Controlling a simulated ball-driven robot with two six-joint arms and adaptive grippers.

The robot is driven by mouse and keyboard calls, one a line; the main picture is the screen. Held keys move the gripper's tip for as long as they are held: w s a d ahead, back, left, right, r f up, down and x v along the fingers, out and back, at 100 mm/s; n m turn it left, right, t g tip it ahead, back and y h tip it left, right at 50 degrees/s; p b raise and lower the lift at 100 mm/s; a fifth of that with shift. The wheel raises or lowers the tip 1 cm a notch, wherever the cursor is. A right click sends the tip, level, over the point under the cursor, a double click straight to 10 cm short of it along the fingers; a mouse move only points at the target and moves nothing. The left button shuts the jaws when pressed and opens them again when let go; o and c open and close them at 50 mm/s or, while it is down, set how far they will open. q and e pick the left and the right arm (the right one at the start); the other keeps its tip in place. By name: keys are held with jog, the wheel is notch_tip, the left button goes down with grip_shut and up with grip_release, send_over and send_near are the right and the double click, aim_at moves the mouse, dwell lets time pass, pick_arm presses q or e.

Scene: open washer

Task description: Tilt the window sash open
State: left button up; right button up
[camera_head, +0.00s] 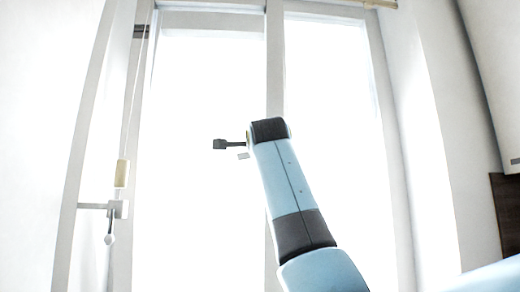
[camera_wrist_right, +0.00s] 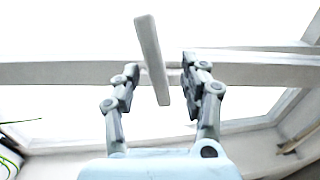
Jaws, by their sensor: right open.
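The window (camera_head: 275,60) has two bright panes with a white upright frame member between them. My right arm reaches up in front of this member, and its wrist hides most of the gripper in the head view. In the right wrist view, a pale bar-shaped handle (camera_wrist_right: 152,58) stands slightly tilted between the fingers of my right gripper (camera_wrist_right: 160,70). The fingers are open, with a visible gap on each side of the handle. The frame member (camera_wrist_right: 60,73) runs across behind it. My left gripper is not in view.
A cord with a wooden toggle (camera_head: 122,173) hangs at the left, beside a white bracket-like fitting (camera_head: 118,208). White walls flank the window. A dark brown panel (camera_head: 507,205) stands at the right edge. Green leaves (camera_wrist_right: 10,150) show at the wrist view's left edge.

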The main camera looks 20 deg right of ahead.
jog(key=v, duration=0.9)
jog(key=shift+s, duration=0.25)
jog(key=shift+f, duration=0.2)
